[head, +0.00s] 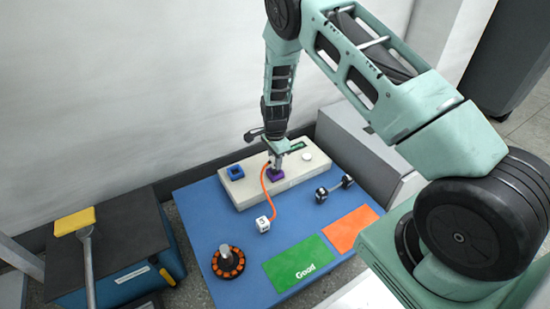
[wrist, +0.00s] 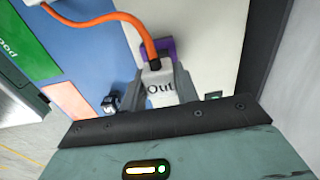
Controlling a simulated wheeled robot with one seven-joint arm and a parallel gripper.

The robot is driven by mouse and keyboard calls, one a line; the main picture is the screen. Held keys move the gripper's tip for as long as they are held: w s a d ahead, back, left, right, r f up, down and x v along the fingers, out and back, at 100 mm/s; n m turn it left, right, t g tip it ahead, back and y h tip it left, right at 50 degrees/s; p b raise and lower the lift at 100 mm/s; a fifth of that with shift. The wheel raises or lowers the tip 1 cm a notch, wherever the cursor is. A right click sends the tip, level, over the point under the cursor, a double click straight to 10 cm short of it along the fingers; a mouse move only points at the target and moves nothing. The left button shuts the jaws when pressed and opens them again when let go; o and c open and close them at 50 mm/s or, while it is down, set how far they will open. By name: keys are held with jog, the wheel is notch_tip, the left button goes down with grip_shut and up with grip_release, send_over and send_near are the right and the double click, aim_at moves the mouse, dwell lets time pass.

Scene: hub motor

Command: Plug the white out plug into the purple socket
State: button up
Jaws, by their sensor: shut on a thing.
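The white out plug (wrist: 159,89) is marked "Out" and sits between the fingers of my gripper (wrist: 159,80) in the wrist view. My gripper (head: 277,161) is shut on it, pointing down at the beige box. The purple socket (head: 275,175) is on top of the box, directly below the gripper. In the wrist view, the purple socket (wrist: 168,46) shows around the far end of the plug. The plug is at the socket, but I cannot tell how deep it sits. In the head view the fingers mostly hide the plug.
An orange cable (head: 267,194) runs from the plug to a white block (head: 263,224) on the blue table (head: 205,205). The beige box (head: 245,190) also carries a blue socket (head: 235,172). A black dumbbell-shaped part (head: 334,188), a motor rotor (head: 228,262) and green and orange mats lie nearby.

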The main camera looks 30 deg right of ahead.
jog(key=shift+f, duration=0.35)
jog(key=shift+f, duration=0.3)
jog(key=shift+f, duration=0.2)
dwell(0.5)
jog(key=shift+f+p, duration=0.55)
jog(key=shift+p, duration=0.45)
dwell(3.6)
jog(key=o, duration=1.2)
notch_tip(320, 180, up, 17)
jog(key=p, duration=0.7)
jog(key=shift+r, duration=0.2)
jog(key=shift+a, duration=0.1)
